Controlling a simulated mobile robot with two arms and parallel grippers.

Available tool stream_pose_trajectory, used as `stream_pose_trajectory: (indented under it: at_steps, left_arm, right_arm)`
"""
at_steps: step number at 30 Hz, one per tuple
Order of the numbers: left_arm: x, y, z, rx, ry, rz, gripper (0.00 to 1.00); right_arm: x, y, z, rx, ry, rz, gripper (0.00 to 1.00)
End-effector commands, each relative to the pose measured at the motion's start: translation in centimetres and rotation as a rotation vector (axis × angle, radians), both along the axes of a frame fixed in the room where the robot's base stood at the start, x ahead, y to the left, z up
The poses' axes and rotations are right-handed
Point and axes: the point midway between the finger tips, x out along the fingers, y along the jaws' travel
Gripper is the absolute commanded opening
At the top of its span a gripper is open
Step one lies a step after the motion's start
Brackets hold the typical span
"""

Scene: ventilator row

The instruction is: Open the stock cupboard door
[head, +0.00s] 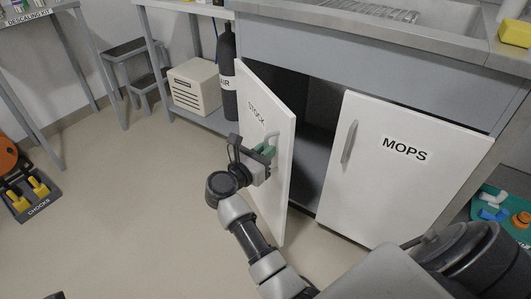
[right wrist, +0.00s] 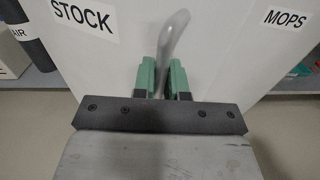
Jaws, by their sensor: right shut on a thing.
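The stock cupboard door (head: 281,185) is a white panel labelled STOCK. In the head view it stands partly open, swung out from the cabinet, with the dark inside of the cupboard (head: 318,110) showing to its right. My right gripper (head: 268,152) is at the door's outer face, shut on its grey bar handle (head: 272,138). In the right wrist view the handle (right wrist: 173,38) runs down between the green fingertips, and the STOCK label (right wrist: 85,17) is at upper left. My left gripper is not in view.
The shut MOPS door (head: 395,185) is to the right. A black AIR cylinder (head: 228,75) and a beige box (head: 195,86) stand left of the cupboard. A CHOCKS tray (head: 38,205) lies at the far left. The floor (head: 140,190) left of the door is clear.

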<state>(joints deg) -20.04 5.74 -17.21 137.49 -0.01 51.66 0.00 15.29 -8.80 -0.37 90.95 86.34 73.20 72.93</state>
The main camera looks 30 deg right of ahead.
Motion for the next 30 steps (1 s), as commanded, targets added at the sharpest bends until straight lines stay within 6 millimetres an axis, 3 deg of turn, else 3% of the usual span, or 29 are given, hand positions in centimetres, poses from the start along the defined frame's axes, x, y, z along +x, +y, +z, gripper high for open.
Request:
stream_pose_trajectory:
  at_steps: [14, 15, 19, 30]
  left_arm:
    - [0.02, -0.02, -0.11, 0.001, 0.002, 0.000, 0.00]
    - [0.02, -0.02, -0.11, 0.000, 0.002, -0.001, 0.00]
    - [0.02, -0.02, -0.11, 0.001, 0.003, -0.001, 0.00]
    - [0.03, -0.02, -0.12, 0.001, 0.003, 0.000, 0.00]
  right_arm:
    - [0.08, 0.02, -0.02, 0.001, 0.001, 0.002, 0.00]
    - [0.08, 0.02, -0.01, 0.001, 0.001, 0.002, 0.15]
    - [0.09, 0.03, 0.00, 0.001, 0.001, 0.002, 0.35]
    - [0.08, 0.01, 0.04, 0.000, 0.000, 0.002, 0.37]
